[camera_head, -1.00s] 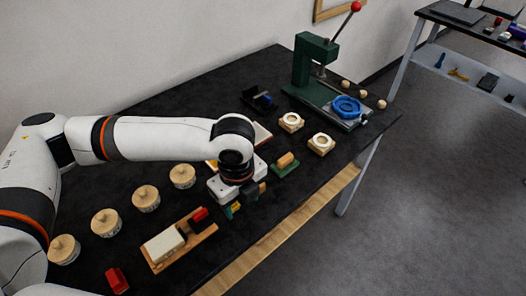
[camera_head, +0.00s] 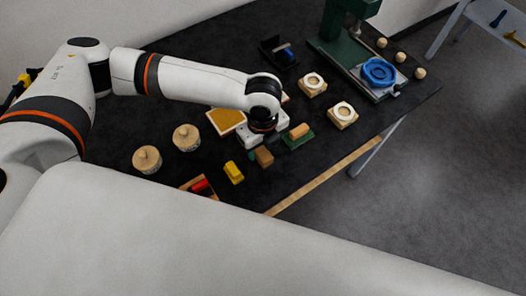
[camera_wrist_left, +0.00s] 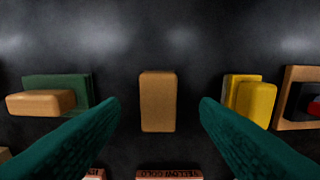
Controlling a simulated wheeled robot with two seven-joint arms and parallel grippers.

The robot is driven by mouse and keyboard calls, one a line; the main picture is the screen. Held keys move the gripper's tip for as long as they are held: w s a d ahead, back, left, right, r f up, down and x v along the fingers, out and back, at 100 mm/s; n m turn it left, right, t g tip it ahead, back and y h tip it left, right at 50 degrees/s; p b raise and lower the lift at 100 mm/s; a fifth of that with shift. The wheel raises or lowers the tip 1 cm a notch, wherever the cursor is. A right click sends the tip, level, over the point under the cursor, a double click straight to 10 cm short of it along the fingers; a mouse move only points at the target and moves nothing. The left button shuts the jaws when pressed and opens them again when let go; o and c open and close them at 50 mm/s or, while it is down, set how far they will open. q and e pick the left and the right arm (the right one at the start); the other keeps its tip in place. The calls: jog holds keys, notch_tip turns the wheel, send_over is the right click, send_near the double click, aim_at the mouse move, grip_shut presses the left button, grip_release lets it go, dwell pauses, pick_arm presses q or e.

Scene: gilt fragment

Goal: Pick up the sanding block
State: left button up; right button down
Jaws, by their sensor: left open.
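The sanding block, which I take to be the plain brown block (camera_head: 264,157), lies on the dark table just in front of my left gripper. In the left wrist view the block (camera_wrist_left: 158,101) stands lengthwise, centred beyond and between the two teal fingers. My left gripper (camera_wrist_left: 160,112) is open, with a gap between each finger and the block. In the head view the wrist hides most of the fingers. My right gripper is not in view.
A green block with a tan piece (camera_head: 300,132) and a yellow block (camera_head: 233,172) lie either side. Two round wooden-lidded pots (camera_head: 186,137) stand left. A green press (camera_head: 345,40) stands at the back. A large white part of mine hides the near table.

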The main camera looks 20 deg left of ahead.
aim_at(263, 152)
pick_arm(q)
notch_tip(263, 152, down, 4)
jog(key=shift+w+a+r+p, duration=0.1)
jog(key=shift+w+r+p, duration=0.05)
jog(key=shift+p, duration=0.3)
jog(key=shift+f, duration=0.4)
jog(key=shift+c, duration=0.2)
jog(key=c, duration=1)
jog(key=shift+r+b, duration=0.7)
jog(key=shift+r, duration=4.35)
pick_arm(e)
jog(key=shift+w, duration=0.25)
